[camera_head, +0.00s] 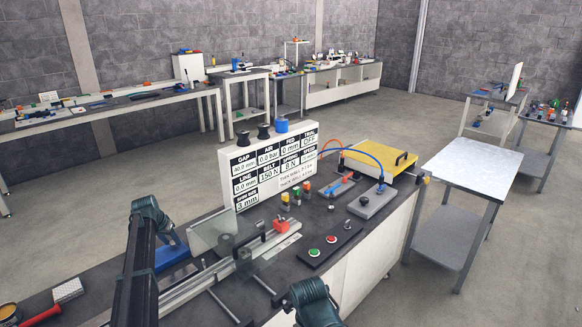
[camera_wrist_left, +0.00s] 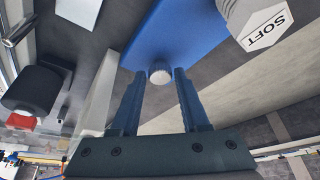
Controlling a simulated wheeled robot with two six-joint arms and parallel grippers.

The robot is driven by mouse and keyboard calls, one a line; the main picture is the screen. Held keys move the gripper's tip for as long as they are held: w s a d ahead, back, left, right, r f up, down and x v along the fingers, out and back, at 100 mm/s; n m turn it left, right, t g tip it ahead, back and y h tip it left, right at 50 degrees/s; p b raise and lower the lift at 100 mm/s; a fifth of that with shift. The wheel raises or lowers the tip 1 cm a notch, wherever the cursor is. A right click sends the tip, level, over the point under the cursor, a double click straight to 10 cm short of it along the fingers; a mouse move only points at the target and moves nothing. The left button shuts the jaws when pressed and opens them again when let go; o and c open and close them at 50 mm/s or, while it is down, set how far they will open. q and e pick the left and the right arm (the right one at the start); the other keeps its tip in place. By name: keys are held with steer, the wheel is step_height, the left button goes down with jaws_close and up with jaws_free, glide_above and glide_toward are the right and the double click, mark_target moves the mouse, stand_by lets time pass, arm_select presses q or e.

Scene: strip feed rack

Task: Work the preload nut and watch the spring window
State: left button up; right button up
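My left gripper (camera_wrist_left: 159,80) is open in the left wrist view. Its dark fingers stand either side of a small round pale knob (camera_wrist_left: 160,72) at the edge of a blue block (camera_wrist_left: 176,38), with a narrow gap each side. I cannot tell if this knob is the preload nut. The blue block (camera_head: 172,252) shows in the head view beside a clear plate (camera_head: 210,234), under my left arm. A grey part (camera_wrist_left: 262,24) marked SOFT is at the wrist view's upper right. I cannot make out a spring window.
A white readout panel (camera_head: 248,185) stands behind the strip rail (camera_head: 192,290). A black part with a red end (camera_wrist_left: 28,92) is at the wrist view's left.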

arm_select(q)
step_height(320, 180, up, 6)
steer(key=p, duration=0.6)
steer(key=shift+r, duration=0.1)
steer(key=o, duration=0.3)
stand_by(0.4)
